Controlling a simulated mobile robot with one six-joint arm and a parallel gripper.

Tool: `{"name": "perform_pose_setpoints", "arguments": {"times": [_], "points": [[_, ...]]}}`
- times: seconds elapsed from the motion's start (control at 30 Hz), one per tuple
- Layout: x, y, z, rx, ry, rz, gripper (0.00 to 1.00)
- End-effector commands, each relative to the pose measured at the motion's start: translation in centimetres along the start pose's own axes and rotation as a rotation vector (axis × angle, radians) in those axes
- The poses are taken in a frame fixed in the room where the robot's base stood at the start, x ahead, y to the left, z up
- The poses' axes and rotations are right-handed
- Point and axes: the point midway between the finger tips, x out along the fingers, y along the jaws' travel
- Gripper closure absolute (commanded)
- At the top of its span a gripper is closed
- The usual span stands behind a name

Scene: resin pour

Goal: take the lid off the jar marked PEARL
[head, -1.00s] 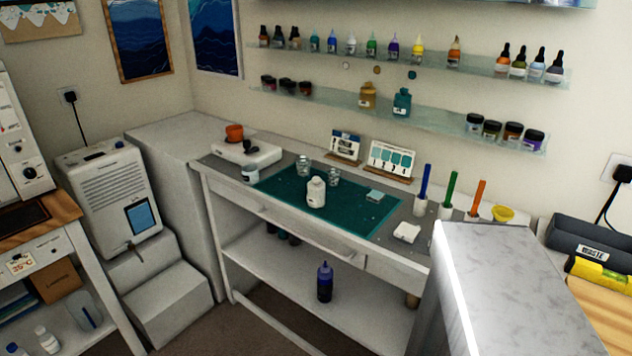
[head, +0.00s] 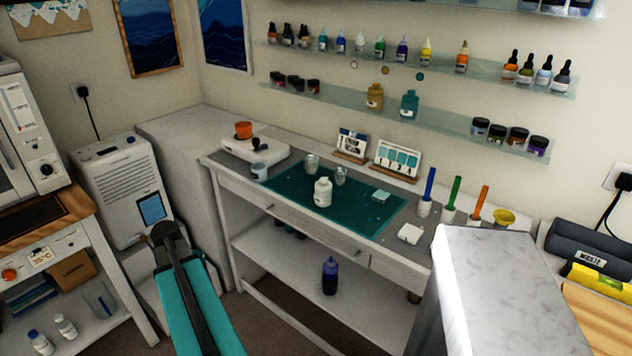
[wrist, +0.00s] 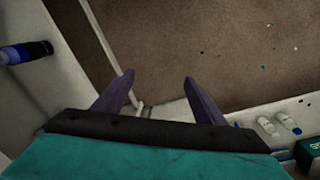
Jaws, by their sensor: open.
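A white lidded jar (head: 322,192) stands upright on the teal mat (head: 284,192) on the workbench in the head view. Its label is too small to read, so I cannot confirm PEARL. Gold (head: 375,97) and teal (head: 409,106) jars of similar shape stand on the lower wall shelf. My gripper (wrist: 159,79) shows in the wrist view with its two dark fingers apart and nothing between them, over the brown floor. In the head view my arm rises at lower left, well away from the white jar; the fingers are not clear there.
Two clear cups (head: 312,162) stand just behind the white jar. A grey jar (head: 259,171) and a white scale-like device (head: 255,149) are to the left. A marble-topped block (head: 500,270) stands at front right. A dark blue bottle (head: 330,276) is on the bench's lower shelf.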

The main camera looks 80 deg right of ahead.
Motion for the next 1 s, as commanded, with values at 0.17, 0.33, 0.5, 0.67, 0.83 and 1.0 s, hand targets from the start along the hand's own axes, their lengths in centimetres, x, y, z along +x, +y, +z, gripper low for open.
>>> {"name": "perform_pose_setpoints", "arguments": {"times": [0.17,0.33,0.5,0.67,0.83,1.0], "points": [[-6.0,6.6,-3.6,0.14,0.053,0.002,0.35],[-11.2,13.1,-5.8,0.269,0.101,0.008,0.35],[-16.7,20.0,-7.0,0.399,0.149,0.02,0.35],[-22.0,26.6,-7.1,0.521,0.194,0.034,0.35],[-27.7,33.6,-6.1,0.651,0.241,0.052,0.35],[-32.7,39.5,-4.4,0.766,0.284,0.072,0.35]]}}
